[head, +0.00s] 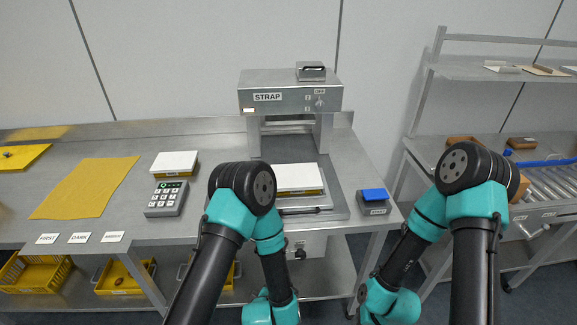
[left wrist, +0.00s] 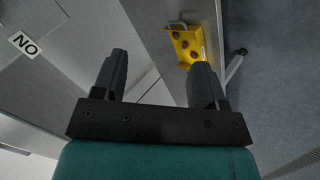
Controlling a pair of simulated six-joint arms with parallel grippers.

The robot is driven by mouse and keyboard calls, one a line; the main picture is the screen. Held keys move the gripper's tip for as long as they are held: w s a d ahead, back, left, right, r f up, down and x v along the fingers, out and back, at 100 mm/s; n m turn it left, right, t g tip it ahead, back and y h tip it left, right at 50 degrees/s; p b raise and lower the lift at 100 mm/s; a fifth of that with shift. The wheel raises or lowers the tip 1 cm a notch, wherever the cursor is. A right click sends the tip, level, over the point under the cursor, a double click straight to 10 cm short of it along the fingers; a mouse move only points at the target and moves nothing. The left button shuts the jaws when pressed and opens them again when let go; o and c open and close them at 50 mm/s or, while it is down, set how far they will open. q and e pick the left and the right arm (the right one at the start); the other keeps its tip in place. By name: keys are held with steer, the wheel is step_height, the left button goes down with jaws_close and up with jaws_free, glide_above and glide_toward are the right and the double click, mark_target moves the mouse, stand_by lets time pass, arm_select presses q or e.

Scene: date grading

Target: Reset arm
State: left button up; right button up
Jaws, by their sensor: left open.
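Both of my arms reach up from the bottom of the head view and bend down again at their elbows. Neither gripper shows there; the hands are below the picture edge. In the left wrist view my left gripper (left wrist: 161,66) is open, its two dark fingers wide apart with nothing between them. Beyond its right finger a yellow tray (left wrist: 179,34) holds several brown dates. My right gripper is in no view.
The steel bench (head: 130,220) carries a STRAP machine (head: 290,98), a white-topped box (head: 299,177), a keypad (head: 167,199), a yellow cloth (head: 88,187) and a blue-topped block (head: 374,200). Yellow crates (head: 125,277) stand below. A roller conveyor (head: 550,184) is at right.

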arm_select(q)
steer(key=s+a+m+g+h, duration=0.1)
steer(key=s+a+m+g, duration=0.3)
steer(key=a, duration=0.3)
steer(key=s+a+r+m+g+h, duration=0.1)
steer(key=s+a+m+g+h, duration=0.1)
steer(key=s+a+m, duration=0.3)
steer(key=a+m+g, duration=0.1)
steer(key=a, duration=0.2)
steer(key=shift+s+r+g, duration=0.15)
steer(key=shift+s+g, duration=0.25)
